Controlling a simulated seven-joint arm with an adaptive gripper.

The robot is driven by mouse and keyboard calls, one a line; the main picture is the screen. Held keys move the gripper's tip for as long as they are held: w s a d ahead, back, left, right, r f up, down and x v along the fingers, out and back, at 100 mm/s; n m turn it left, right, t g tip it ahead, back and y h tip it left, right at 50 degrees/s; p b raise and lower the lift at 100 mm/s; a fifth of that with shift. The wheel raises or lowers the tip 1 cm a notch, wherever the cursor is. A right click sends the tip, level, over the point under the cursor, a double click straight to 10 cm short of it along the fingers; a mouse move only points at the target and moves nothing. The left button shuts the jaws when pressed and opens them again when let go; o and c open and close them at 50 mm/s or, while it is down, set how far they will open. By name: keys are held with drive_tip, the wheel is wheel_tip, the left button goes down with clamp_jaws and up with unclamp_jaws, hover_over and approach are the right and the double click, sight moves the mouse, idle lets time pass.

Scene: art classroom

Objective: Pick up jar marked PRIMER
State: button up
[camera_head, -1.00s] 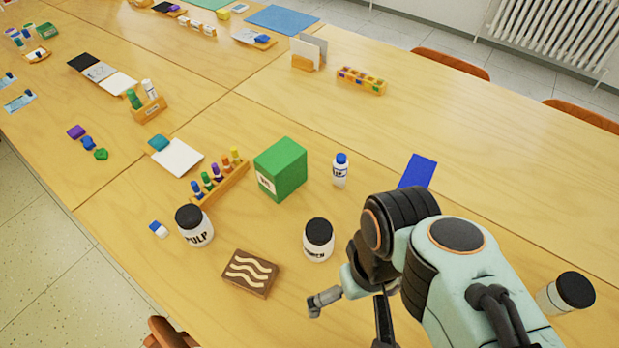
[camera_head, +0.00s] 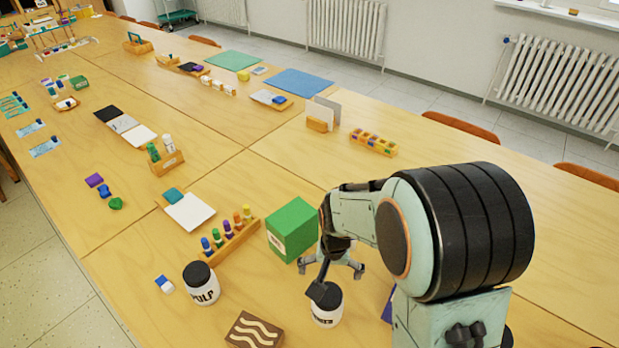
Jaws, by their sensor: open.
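A white jar with a black lid (camera_head: 327,311) stands on the table, its top partly covered by a dark part of my arm's end. Its label is partly visible and I cannot read it surely. My gripper (camera_head: 331,267) is open and empty, its fingers spread just behind and above this jar in the picture. I cannot tell whether it touches anything. A similar jar (camera_head: 202,285) to the left is marked PULP. A third jar, seen earlier at the right, is mostly or wholly hidden by my arm.
A green box (camera_head: 292,231) stands close behind my gripper. A rack of coloured tubes (camera_head: 232,238) stands left of it. A brown block with wavy lines (camera_head: 254,331) lies in front left. A blue sheet (camera_head: 388,307) is partly behind my arm. The back right tabletop is fairly clear.

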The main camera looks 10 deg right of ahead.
sight(327, 305)
drive_tip(key=shift+g, duration=0.6)
drive_tip(key=f, duration=0.3)
drive_tip(key=s+f, duration=0.1)
drive_tip(key=f, duration=0.6)
drive_tip(key=shift+s+a+f, duration=0.15)
drive_tip(key=shift+s+f, duration=0.05)
drive_tip(key=shift+s, duration=0.1)
drive_tip(key=c, duration=1.1)
